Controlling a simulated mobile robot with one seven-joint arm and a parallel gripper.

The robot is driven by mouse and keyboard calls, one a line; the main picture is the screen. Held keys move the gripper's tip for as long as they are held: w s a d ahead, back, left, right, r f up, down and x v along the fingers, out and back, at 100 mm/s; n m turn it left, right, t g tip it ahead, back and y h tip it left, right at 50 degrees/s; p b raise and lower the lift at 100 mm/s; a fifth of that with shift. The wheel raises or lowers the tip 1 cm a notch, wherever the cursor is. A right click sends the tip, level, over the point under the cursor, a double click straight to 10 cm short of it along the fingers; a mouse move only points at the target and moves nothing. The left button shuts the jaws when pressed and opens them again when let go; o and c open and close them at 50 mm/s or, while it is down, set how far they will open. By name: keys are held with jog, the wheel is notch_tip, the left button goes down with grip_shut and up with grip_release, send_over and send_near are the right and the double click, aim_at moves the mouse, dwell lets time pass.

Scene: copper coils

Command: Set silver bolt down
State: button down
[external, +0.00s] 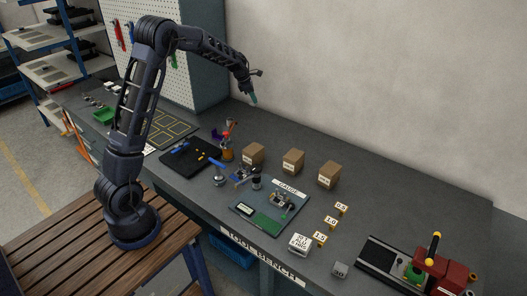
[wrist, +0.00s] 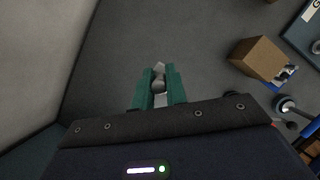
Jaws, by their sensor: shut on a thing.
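In the wrist view, the silver bolt (wrist: 158,80) is held between the two green fingers of my gripper (wrist: 159,88). The gripper is shut on it, and the bolt's far end sticks out past the fingertips. In the external view my gripper (external: 253,100) hangs above the back of the grey bench (external: 330,140), near the wall and right of the pegboard cabinet. The bolt is too small to make out there.
Cardboard boxes (external: 292,161) stand in a row right of the gripper; one box (wrist: 258,58) shows in the wrist view. A gauge board (external: 270,210), black mat (external: 190,157) and vise (external: 440,270) lie farther forward. Bare bench lies below the gripper.

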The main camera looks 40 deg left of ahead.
jog(key=shift+d+r, duration=0.25)
jog(key=shift+d, duration=0.15)
jog(key=d, duration=1.7)
notch_tip(320, 180, down, 20)
jog(key=shift+d+r, duration=0.1)
jog(key=shift+r, duration=0.1)
jog(key=shift+f, duration=0.1)
jog(key=c, duration=1.5)
grip_release()
jog(key=shift+o, duration=0.5)
